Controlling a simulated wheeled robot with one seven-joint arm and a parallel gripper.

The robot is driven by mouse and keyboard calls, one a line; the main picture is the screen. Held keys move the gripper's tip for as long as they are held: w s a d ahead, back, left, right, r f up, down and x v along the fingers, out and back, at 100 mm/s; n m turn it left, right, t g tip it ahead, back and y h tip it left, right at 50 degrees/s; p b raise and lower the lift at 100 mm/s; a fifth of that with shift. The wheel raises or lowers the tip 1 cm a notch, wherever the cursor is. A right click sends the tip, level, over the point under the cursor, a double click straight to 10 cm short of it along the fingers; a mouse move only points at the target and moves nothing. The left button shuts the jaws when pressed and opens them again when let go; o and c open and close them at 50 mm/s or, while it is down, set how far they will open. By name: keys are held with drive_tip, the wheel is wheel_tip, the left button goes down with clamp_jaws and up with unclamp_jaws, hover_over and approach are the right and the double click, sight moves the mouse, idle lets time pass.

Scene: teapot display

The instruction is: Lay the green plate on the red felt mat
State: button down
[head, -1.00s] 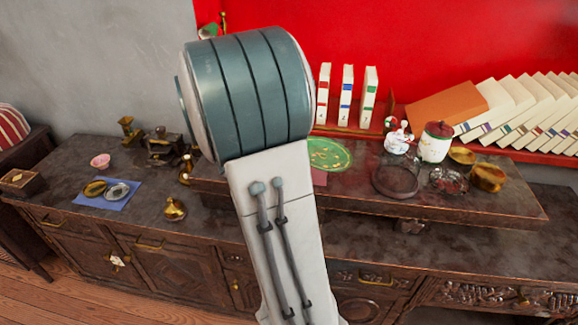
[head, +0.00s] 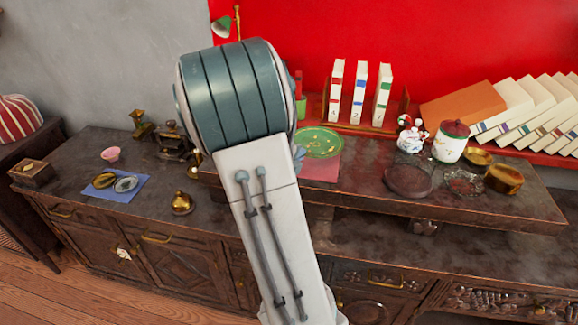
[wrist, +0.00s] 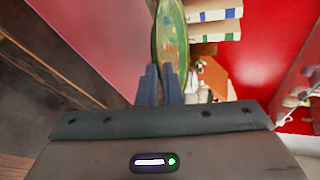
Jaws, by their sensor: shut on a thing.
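The green plate (head: 320,142) with gold markings shows in the head view just right of my arm, over the back part of the red felt mat (head: 322,170). The mat lies on the raised dark wooden shelf, partly covered by the plate and my arm. In the wrist view the plate (wrist: 171,35) is seen nearly edge-on, its rim between the two fingers of my gripper (wrist: 160,85). My gripper is shut on it. My arm hides most of the gripper in the head view. I cannot tell whether the plate touches the mat.
Right of the mat on the shelf are a dark round dish (head: 408,180), a white teapot (head: 411,140), a lidded jar (head: 450,142) and brass bowls (head: 503,178). Upright books (head: 360,95) stand behind. A blue cloth (head: 118,186) with small dishes lies at the left.

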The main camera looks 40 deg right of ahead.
drive_tip(key=w+f, duration=0.1)
drive_tip(key=w, duration=0.2)
drive_tip(key=w+f, duration=0.1)
drive_tip(key=shift+w+d+f, duration=0.15)
drive_tip(key=shift+w+f, duration=0.15)
drive_tip(key=shift+f, duration=0.05)
wheel_tip(320, 180, down, 4)
drive_tip(key=shift+w+f+b, duration=0.1)
drive_tip(key=shift+b, duration=0.2)
drive_tip(key=c, duration=1.9)
unclamp_jaws()
